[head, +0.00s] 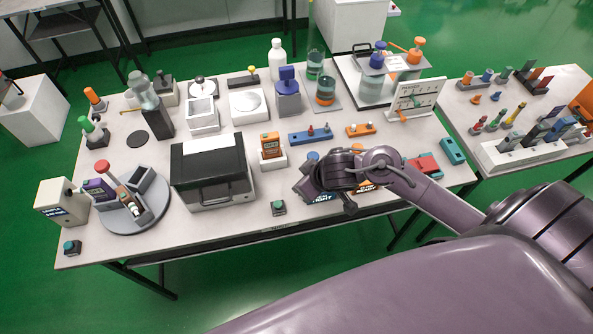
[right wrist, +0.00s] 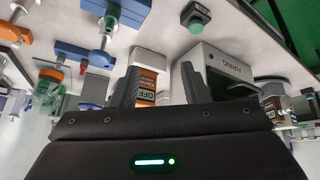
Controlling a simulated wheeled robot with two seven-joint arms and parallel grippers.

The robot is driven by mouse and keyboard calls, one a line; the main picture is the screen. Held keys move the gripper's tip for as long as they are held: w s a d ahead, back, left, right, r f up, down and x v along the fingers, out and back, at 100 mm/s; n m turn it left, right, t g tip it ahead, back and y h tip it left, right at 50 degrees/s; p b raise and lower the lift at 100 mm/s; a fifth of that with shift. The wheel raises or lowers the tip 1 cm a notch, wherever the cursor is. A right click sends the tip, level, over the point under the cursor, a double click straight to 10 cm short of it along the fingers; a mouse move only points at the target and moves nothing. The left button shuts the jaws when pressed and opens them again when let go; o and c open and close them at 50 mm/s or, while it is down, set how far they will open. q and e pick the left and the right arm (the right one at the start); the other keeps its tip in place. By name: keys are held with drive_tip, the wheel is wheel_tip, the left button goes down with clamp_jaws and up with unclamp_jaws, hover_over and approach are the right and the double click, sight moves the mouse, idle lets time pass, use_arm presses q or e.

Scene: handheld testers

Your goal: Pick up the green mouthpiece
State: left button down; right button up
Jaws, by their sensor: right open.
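A small green, peg-like piece (head: 504,74) stands at the back of the right-hand table, beside a blue one (head: 487,75) and an orange one (head: 466,78). My right gripper (head: 324,200) is over the front right of the main table, far from both. In the right wrist view its fingers (right wrist: 158,88) are apart, with nothing held between them. My left gripper is not in view.
An orange tester (head: 270,142) in a white stand and a black-topped case (head: 212,170) stand left of my right gripper. A green button box (head: 279,208) is near the front edge. A white rack (head: 495,157) of testers fills the right table's front.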

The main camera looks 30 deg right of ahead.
drive_tip(key=d+f+m+g, duration=0.1)
drive_tip(key=d+g, duration=0.1)
drive_tip(key=d, duration=0.6)
drive_tip(key=x, duration=0.7)
drive_tip(key=shift+w+a+f, duration=0.1)
drive_tip(key=shift+a+f, duration=0.05)
drive_tip(key=shift+a, duration=0.25)
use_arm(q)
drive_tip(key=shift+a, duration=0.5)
use_arm(e)
clamp_jaws()
